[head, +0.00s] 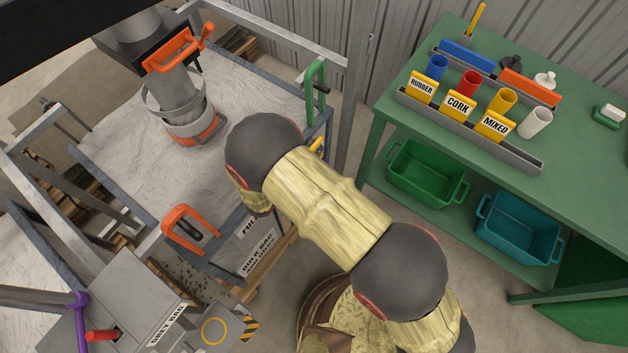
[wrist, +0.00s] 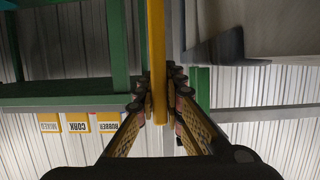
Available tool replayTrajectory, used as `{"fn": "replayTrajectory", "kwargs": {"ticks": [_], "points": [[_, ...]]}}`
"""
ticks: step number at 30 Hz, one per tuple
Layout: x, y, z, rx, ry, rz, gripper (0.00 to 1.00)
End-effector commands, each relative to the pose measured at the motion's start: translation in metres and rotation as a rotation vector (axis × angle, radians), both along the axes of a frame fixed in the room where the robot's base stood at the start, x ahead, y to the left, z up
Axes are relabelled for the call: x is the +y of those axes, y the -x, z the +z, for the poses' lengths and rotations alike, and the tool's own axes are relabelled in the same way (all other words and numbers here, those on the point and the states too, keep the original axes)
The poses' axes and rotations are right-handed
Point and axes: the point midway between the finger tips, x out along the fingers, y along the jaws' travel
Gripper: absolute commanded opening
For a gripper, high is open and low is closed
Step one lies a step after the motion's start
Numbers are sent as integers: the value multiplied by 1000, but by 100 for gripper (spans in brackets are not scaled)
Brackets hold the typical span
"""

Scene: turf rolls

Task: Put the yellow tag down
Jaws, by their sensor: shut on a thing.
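My gripper (wrist: 160,98) is shut on the yellow tag (wrist: 157,45), seen edge-on as a narrow upright yellow strip between the two fingers in the wrist view. No print on the tag can be read from this side. In the head view my arm hides most of the gripper. A small yellow patch (head: 317,145) shows past the arm beside the green handle (head: 315,85); I cannot tell whether it is the tag or a finger. The tag appears held in the air, clear of any surface.
A green bench (head: 575,178) at right carries a grey rail with yellow RUBBER (head: 421,87), CORK (head: 459,107) and MIXED (head: 494,125) cards and coloured cups. Green (head: 427,172) and teal (head: 518,230) bins sit below.

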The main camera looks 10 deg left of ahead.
Motion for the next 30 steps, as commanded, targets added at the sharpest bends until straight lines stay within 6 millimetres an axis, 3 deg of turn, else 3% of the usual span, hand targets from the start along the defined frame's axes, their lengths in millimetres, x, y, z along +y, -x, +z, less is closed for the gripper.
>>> {"fn": "replayTrajectory", "kwargs": {"ticks": [3, 18, 30], "points": [[0, 0, -34, 1, 4, 1, 0], [0, 0, -151, 0, 2, 1, 0], [0, 0, -186, 0, 1, 1, 0]]}}
